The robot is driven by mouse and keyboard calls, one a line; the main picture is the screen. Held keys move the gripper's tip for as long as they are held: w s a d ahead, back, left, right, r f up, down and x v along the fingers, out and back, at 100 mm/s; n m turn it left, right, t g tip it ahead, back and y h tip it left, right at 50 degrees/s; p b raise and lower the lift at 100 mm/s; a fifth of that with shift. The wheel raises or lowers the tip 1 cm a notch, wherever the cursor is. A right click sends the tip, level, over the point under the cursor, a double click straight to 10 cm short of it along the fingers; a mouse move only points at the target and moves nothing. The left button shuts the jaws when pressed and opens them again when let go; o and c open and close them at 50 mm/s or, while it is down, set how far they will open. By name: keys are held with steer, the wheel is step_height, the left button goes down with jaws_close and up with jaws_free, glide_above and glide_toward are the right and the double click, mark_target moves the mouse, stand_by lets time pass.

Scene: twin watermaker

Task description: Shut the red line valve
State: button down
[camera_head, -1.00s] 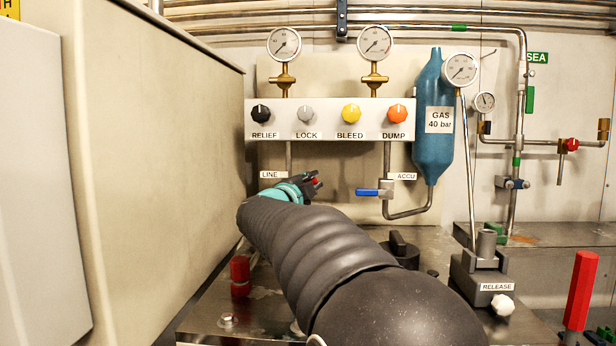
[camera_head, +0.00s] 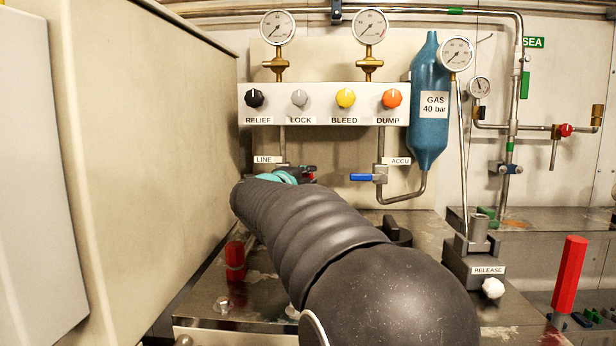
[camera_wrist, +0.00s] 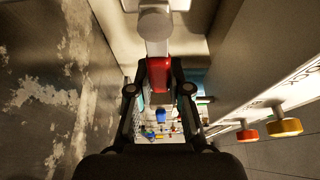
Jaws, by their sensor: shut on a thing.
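The red line valve handle (camera_wrist: 158,73) lies between the two fingers of my gripper (camera_wrist: 158,88) in the wrist view. My gripper is shut on it. A pale round valve part (camera_wrist: 155,24) stands just beyond the handle. In the head view my gripper (camera_head: 296,174) is at the line pipe, just below the LINE label (camera_head: 267,160). My own arm hides most of the line valve there, so its exact angle cannot be told from that view.
The accu valve's blue lever (camera_head: 361,177) sits to the right of my gripper. Above is a white panel (camera_head: 322,118) with several knobs. A blue gas bottle (camera_head: 429,120) hangs to its right. A large beige cabinet (camera_head: 150,160) closes off the left side.

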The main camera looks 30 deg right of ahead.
steer(key=c, duration=1.1)
jaws_free()
steer(key=shift+a, duration=0.1)
steer(key=v, duration=1.2)
steer(key=shift+f, duration=0.1)
